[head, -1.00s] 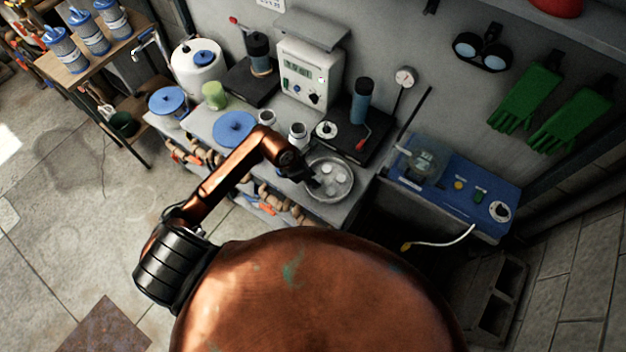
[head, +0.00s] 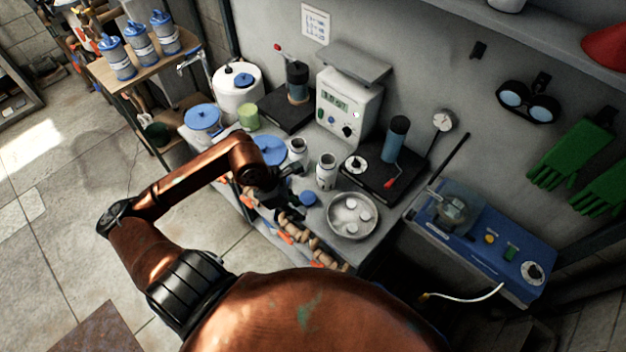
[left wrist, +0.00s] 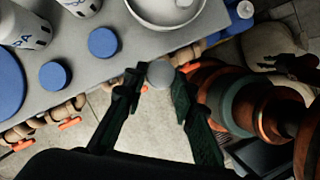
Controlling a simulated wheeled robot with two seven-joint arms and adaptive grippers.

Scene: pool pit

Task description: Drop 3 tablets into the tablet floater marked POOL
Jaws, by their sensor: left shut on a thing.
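My left gripper (head: 288,188) is above the bench's front edge, left of the dish. In the left wrist view its fingers are shut on a pale round tablet (left wrist: 160,74). The metal dish (head: 331,228) holds several white tablets (head: 364,215). Two white floaters stand upright behind the gripper: a left one (head: 298,152) and a right one (head: 326,172). In the left wrist view the left floater (left wrist: 25,28) has lettering that seems to end in "PA". The right floater's (left wrist: 80,5) marking is unreadable. My right gripper is not in view.
Two blue caps (left wrist: 103,42) (left wrist: 54,75) lie on the bench near the front. A larger blue lid (head: 270,150) is left of the floaters.

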